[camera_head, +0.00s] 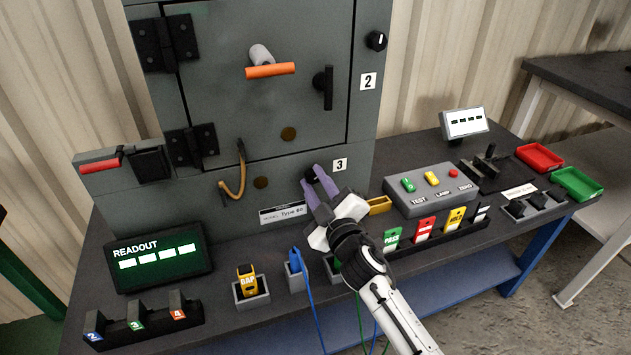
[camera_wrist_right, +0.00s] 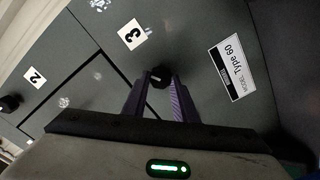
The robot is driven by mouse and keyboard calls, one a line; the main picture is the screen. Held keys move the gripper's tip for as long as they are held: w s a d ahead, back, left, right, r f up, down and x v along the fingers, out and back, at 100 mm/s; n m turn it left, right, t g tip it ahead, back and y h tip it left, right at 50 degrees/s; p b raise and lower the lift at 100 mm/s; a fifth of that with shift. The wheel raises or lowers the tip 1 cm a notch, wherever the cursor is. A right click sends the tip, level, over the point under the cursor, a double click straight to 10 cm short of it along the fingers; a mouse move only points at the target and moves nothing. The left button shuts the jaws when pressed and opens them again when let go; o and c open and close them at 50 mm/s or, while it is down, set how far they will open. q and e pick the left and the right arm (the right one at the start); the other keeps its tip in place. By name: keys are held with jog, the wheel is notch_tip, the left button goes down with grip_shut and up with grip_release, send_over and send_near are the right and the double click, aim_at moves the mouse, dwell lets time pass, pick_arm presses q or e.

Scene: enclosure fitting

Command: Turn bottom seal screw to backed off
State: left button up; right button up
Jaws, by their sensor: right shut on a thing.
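The bottom seal screw (camera_wrist_right: 157,78) is a small black knob on the grey enclosure's lower front, beside the label 3. In the head view the screw (camera_head: 310,174) shows only partly, at the fingertips. My right gripper (camera_head: 318,178) has purple fingers reaching up to it. In the right wrist view the right gripper (camera_wrist_right: 158,84) has one finger on each side of the knob, shut on it. The knob's turn angle is hard to read. My left gripper is not in view.
A second black knob (camera_head: 376,40) sits by label 2. A model plate (camera_head: 283,211) is left of my right gripper. A blue-cabled probe (camera_head: 296,262) stands in front.

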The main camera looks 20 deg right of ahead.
jog(key=n, duration=0.5)
jog(key=shift+f+n, duration=0.15)
jog(key=shift+n, duration=0.15)
jog(key=n, duration=0.5)
jog(key=shift+f+n, duration=0.15)
jog(key=shift+n, duration=0.15)
jog(key=o, duration=1)
jog(key=shift+o, duration=0.2)
jog(key=shift+s, duration=0.1)
jog(key=s, duration=1)
jog(key=shift+d, duration=0.15)
